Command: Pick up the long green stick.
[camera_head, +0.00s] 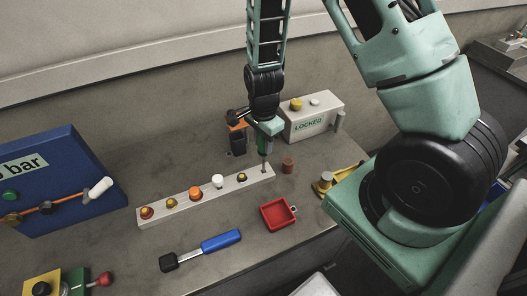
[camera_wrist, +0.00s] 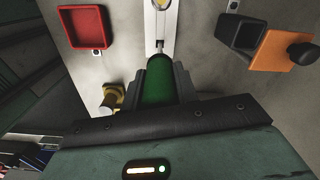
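The long green stick (camera_head: 262,146) stands upright at the right end of a pale bar with several knobs. It has a thick green handle, and a thin metal shaft shows below it. In the wrist view the green handle (camera_wrist: 158,82) lies between the two dark fingers of my gripper (camera_wrist: 157,92). The fingers press against it on both sides, so my gripper looks shut on it. In the head view my gripper (camera_head: 264,130) is above the bar, around the upper part of the handle. The lower tip meets the bar's end; how deep it sits is not clear.
The pale bar (camera_head: 205,193) carries several coloured knobs. A red tray (camera_head: 277,213), a blue-handled tool (camera_head: 220,241) and a brown cylinder (camera_head: 288,165) lie nearby. An orange-and-black holder (camera_head: 237,138) and the LOCKED box (camera_head: 312,122) stand close behind my gripper. A blue panel (camera_head: 55,165) is at left.

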